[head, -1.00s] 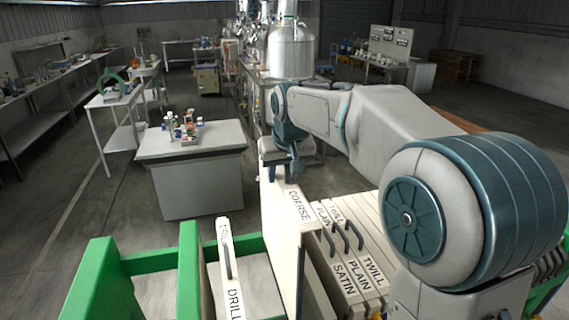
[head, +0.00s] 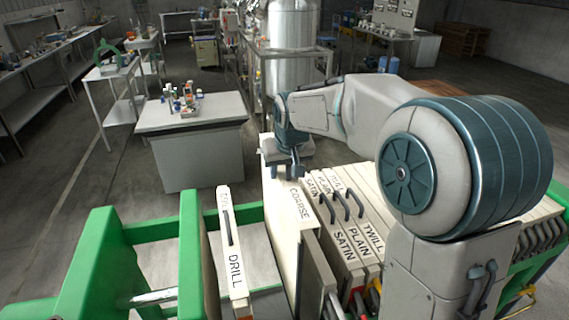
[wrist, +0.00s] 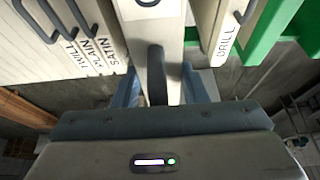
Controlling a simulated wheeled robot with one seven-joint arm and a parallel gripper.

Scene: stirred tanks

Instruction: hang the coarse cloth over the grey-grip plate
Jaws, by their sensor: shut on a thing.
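The coarse cloth (head: 299,202), a pale panel with COARSE on its top strip, stands upright in the green frame between the DRILL cloth and the SATIN cloth. My gripper (head: 288,168) is above that strip. In the wrist view my gripper (wrist: 160,88) is shut on the dark loop handle of the coarse cloth (wrist: 176,30). A plate edge, which may be the grey-grip plate (head: 322,268), shows close against the cloth's right side, with a grey grip low at its front. I cannot tell whether the cloth fully straddles it.
The DRILL cloth (head: 232,245) stands to the left with a gap beside it. The SATIN cloth (head: 338,235) and several others are packed close on the right. Green rails (head: 190,250) border the left. A grey cabinet (head: 195,145) stands beyond.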

